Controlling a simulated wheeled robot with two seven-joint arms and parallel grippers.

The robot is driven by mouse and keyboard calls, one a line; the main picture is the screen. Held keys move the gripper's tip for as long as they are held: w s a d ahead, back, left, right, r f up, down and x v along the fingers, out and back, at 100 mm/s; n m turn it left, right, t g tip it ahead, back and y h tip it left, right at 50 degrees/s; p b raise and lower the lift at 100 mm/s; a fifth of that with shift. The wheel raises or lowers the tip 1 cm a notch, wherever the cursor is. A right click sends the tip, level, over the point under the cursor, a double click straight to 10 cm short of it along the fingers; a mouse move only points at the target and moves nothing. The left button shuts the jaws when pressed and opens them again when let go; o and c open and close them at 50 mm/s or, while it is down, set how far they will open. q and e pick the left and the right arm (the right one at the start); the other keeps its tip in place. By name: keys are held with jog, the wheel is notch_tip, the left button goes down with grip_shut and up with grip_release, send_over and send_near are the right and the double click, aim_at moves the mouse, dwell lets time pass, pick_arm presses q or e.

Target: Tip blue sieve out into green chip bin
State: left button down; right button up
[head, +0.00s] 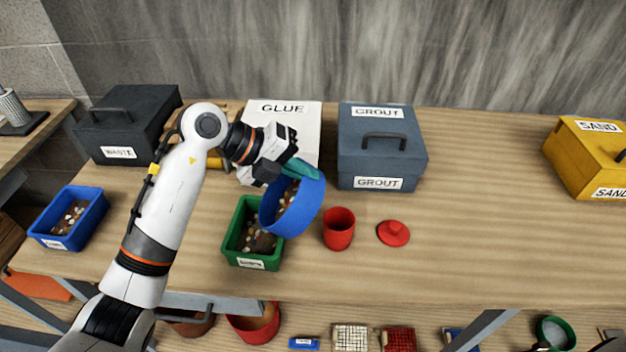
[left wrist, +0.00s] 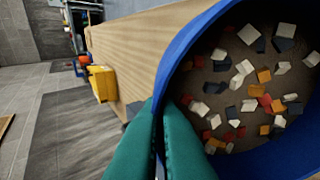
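The blue sieve (head: 306,212) is tilted in the head view, its open side towards the left. It is above and just right of the green chip bin (head: 230,238). My left gripper (head: 301,169) is shut on the sieve's rim. In the left wrist view, the teal fingers (left wrist: 158,140) meet at the sieve's blue rim (left wrist: 176,58). White, dark, orange and red chips lie inside the sieve. The green bin stands on the bench with chips in it, and the sieve hides part of its right side. My right gripper is out of view.
A red cup (head: 338,232) and a red lid (head: 393,233) stand right of the sieve. Behind are the white GLUE box (head: 283,112) and the grey GROUT box (head: 381,150). A blue bin (head: 85,238) stands left.

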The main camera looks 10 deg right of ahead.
pick_arm(q)
jog(key=shift+w+a+r+h+b, duration=0.1)
jog(key=shift+a+r+h+b, duration=0.1)
jog(key=shift+a+h+b, duration=0.35)
jog(key=w+a+n+g+h+b, duration=0.1)
jog(key=w+a+h+b, duration=0.2)
jog(key=a+h+b, duration=0.7)
jog(key=shift+w+a+f+n+g+h+b, duration=0.3)
jog(key=shift+a+f+b, duration=0.2)
jog(key=shift+a, duration=0.65)
jog(key=shift+s+r, duration=0.1)
